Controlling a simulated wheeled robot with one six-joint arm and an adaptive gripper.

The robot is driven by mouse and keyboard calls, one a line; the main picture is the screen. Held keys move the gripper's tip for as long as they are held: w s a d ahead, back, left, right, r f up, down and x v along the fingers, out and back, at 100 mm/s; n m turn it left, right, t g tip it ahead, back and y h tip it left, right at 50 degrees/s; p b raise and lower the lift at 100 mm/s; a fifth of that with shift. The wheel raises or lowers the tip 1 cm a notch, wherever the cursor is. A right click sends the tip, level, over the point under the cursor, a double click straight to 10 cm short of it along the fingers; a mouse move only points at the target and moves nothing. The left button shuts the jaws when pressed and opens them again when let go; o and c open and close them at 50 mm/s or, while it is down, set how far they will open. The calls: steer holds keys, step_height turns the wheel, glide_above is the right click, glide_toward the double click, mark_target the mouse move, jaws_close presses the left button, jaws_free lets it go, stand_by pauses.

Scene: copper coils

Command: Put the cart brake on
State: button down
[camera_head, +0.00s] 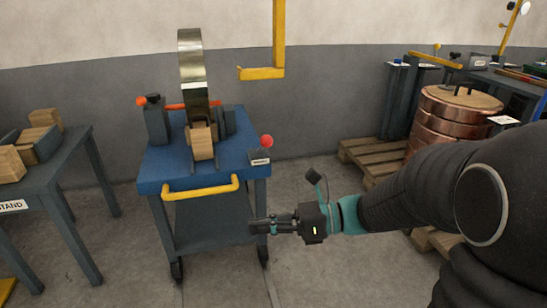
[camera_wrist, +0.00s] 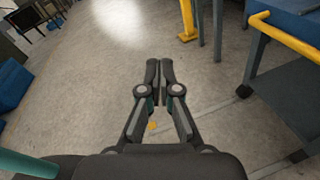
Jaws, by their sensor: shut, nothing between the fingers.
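The blue-topped cart (camera_head: 172,180) stands in the middle of the head view, with a yellow push handle (camera_head: 201,190) at its front and dark casters below. A red ball knob (camera_head: 266,141) sits at its right front corner above a small white label (camera_head: 260,161), whose text is too small to read surely. My gripper (camera_head: 254,228) is in front of the cart's right front, below the top and apart from the knob. In the wrist view my gripper (camera_wrist: 159,66) is shut and empty over bare floor. The cart's handle (camera_wrist: 285,32) shows there at upper right.
A stand table (camera_head: 75,150) is at left. Copper coils (camera_head: 435,115) sit on a pallet (camera_head: 365,153) at right. A yellow bracket (camera_head: 262,73) hangs behind. Floor in front is clear.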

steer(key=w+d+f+m+t+y+b, duration=0.1)
steer(key=w+d+f+m+t+b, duration=0.1)
steer(key=w+m+t, duration=0.5)
steer(key=w+d+f+m+t+y+b, duration=0.1)
steer(key=w+d+f+m+t, duration=0.4)
steer(key=w+m, duration=0.5)
steer(key=shift+w+d+m+t+y+b, duration=0.25)
steer(key=shift+d+m+t+y+b, duration=0.1)
steer(key=shift+d+t+y, duration=0.6)
steer(key=shift+a, duration=0.1)
steer(key=w+d+r+x, duration=0.1)
steer(key=w+d+x, duration=0.1)
steer(key=x, duration=1)
steer(key=shift+a+r, duration=0.15)
steer(key=shift+a, duration=0.2)
steer(key=shift+w+a+r, duration=0.1)
steer(key=shift+w+r, duration=0.05)
